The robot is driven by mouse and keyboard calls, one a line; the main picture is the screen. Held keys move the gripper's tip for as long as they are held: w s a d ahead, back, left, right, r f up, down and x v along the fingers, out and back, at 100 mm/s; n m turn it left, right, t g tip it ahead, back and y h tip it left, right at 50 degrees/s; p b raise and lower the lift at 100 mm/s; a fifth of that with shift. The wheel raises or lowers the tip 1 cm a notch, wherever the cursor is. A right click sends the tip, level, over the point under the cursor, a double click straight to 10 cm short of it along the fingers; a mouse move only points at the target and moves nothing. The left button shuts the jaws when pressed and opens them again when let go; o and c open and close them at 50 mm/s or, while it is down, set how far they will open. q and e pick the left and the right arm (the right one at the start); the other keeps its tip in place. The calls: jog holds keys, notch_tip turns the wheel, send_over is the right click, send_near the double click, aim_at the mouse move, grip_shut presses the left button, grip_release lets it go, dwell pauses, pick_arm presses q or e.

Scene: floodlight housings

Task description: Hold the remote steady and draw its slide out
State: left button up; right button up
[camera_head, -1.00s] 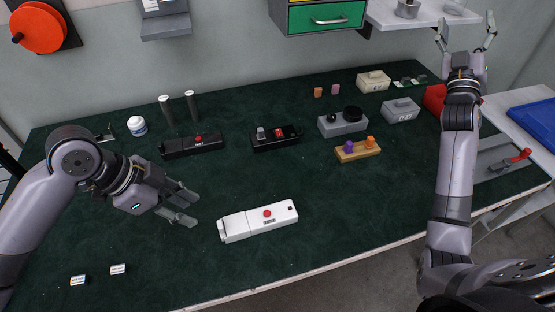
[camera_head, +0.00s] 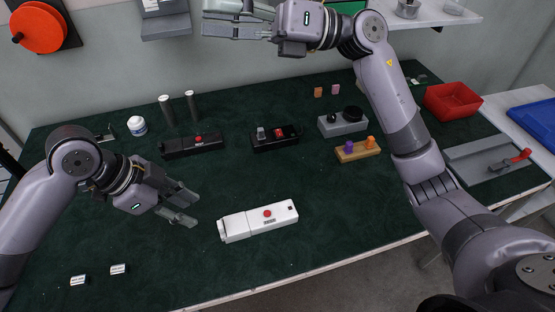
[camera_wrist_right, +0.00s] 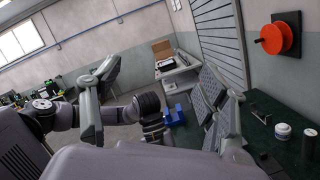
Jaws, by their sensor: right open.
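The white remote (camera_head: 270,221) with a red button lies flat on the dark green bench mat, near the front middle. Its left end part (camera_head: 234,227), set off by a seam, appears to be the slide. My left gripper (camera_head: 196,211) is open and empty, just left of that end and apart from it. My right gripper (camera_head: 204,17) is open and empty, raised high at the top of the head view and far from the remote. Its two spread fingers also show in the right wrist view (camera_wrist_right: 158,105), with nothing between them.
Two small batteries (camera_head: 118,269) (camera_head: 79,281) lie front left. A red bin (camera_head: 452,102) stands far right.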

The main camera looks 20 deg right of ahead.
jog(key=s+a+f+n+g+h, duration=0.35)
jog(key=a+f+h, duration=0.2)
jog(key=f, duration=0.25)
jog(key=n+t+h, duration=0.1)
jog(key=n+h, duration=0.4)
jog(key=h, duration=1)
send_over(278, 212)
notch_tip(278, 212, down, 17)
jog(key=shift+m, duration=0.25)
notch_tip(278, 212, down, 18)
jog(key=shift+r, duration=0.25)
jog(key=c, duration=0.3)
jog(key=shift+c, duration=0.5)
jog(key=c, duration=0.9)
